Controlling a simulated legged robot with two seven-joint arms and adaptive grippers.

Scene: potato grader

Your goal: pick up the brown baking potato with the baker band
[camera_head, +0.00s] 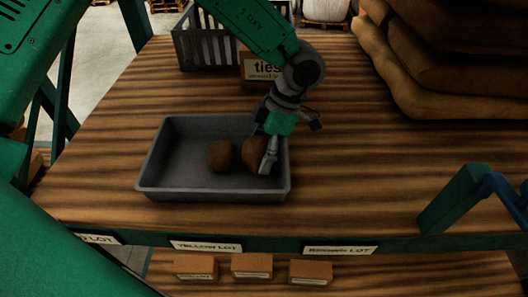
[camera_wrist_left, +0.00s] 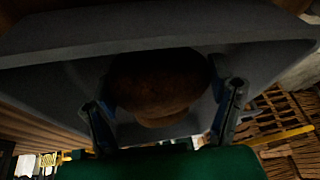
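Two brown potatoes lie in a shallow grey tray (camera_head: 170,187) on the wooden table. The left-hand potato (camera_head: 222,157) is uncovered; the right-hand potato (camera_head: 252,152) is partly hidden by my left gripper (camera_head: 268,157). In the left wrist view, a large brown potato (camera_wrist_left: 155,80) sits between the two spread fingers of my left gripper (camera_wrist_left: 165,108). Small gaps seem to show beside it, so the fingers look open around it. A second brown shape (camera_wrist_left: 163,119) shows just below it. I cannot make out a band on either potato.
A brown box (camera_head: 258,68) with a "ties" label and a grey slatted crate (camera_head: 195,48) stand behind the tray. Stacked brown sacks (camera_head: 440,75) fill the back right. Lot labels line the front edge, with small boxes (camera_head: 251,266) below.

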